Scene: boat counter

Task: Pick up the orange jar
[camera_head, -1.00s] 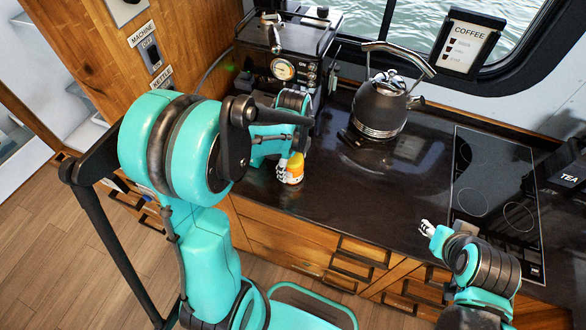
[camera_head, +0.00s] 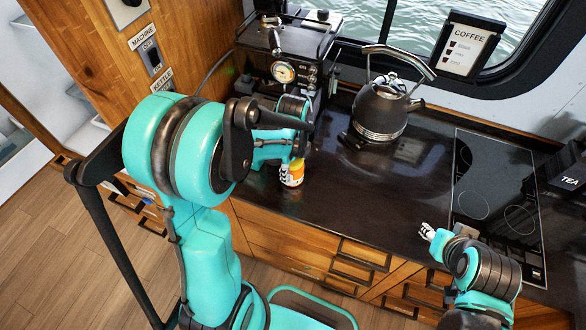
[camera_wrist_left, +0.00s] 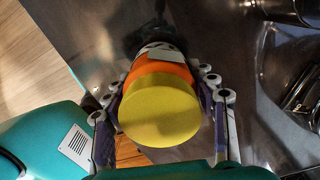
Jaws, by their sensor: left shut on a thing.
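The orange jar (camera_head: 292,173) has a yellow lid and a white label. It is at the counter's left part, below the coffee machine. My left gripper (camera_head: 288,166) is around it, and the arm hides part of the jar. In the left wrist view the jar (camera_wrist_left: 160,105) sits between the fingers of my left gripper (camera_wrist_left: 162,98), which are shut on its sides. I cannot tell whether its base touches the counter. My right gripper (camera_head: 427,231) is over the counter's front right, near the cooktop, and small in view; its opening is unclear.
The dark counter (camera_head: 350,205) is clear in the middle. A coffee machine (camera_head: 285,60) stands at the back left, a dark kettle (camera_head: 382,105) at the back centre. A black cooktop (camera_head: 495,190) is at the right, with a black tea box (camera_head: 566,172) beyond it.

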